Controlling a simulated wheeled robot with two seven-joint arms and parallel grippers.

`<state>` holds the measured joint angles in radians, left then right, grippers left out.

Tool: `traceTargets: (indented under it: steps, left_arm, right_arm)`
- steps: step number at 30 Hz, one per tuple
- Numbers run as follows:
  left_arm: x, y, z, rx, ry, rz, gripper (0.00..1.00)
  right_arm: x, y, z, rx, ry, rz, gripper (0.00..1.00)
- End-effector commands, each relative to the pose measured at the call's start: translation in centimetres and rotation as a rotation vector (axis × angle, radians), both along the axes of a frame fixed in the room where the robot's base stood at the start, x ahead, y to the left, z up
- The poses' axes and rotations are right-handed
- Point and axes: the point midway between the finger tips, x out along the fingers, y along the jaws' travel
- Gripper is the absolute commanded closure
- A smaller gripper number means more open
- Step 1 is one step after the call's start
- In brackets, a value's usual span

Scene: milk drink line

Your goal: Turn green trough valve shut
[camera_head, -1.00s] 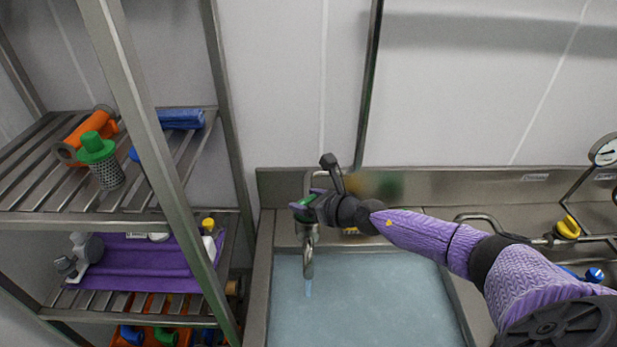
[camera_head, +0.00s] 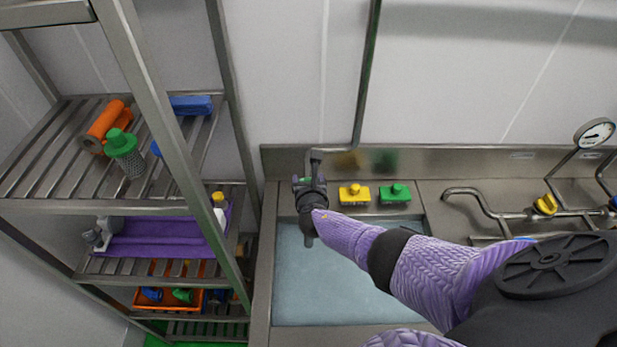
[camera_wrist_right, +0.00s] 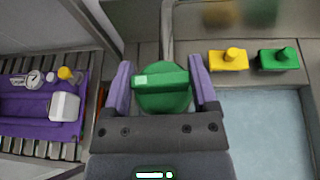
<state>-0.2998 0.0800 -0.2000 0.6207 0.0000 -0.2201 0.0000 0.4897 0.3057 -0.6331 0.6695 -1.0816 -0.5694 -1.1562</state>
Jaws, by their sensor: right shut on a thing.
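The green trough valve (camera_wrist_right: 163,90) is a round green knob with a raised bar that lies crosswise in the right wrist view. My right gripper (camera_wrist_right: 162,85) has one purple finger on each side of the knob and is shut on it. In the head view, my right gripper (camera_head: 310,185) is at the back left of the trough (camera_head: 340,285) and covers most of the valve. The trough holds pale blue liquid. My left gripper is not in view.
A yellow block (camera_head: 354,194) and a green block (camera_head: 395,193) with knobs sit on the trough's back ledge. A metal shelf rack (camera_head: 230,110) stands close on the left.

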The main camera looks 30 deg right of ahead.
Motion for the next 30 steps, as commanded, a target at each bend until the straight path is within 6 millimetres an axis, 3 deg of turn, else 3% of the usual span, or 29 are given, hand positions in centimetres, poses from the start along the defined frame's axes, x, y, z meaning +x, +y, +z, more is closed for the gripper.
traceTargets:
  steps: [22,23,26,30]
  left_arm:
    - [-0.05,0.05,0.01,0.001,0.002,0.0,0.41]
    - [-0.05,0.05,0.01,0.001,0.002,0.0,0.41]
    - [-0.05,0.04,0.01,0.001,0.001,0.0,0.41]
    - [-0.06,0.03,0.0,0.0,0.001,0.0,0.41]
  right_arm:
    - [0.06,-0.04,0.09,0.0,-0.002,-0.084,0.84]
    - [0.07,-0.05,0.09,0.0,-0.002,-0.084,0.23]
    - [0.06,-0.03,0.09,0.0,-0.002,-0.084,0.02]
    - [0.05,-0.03,0.06,0.0,-0.002,-0.083,0.0]
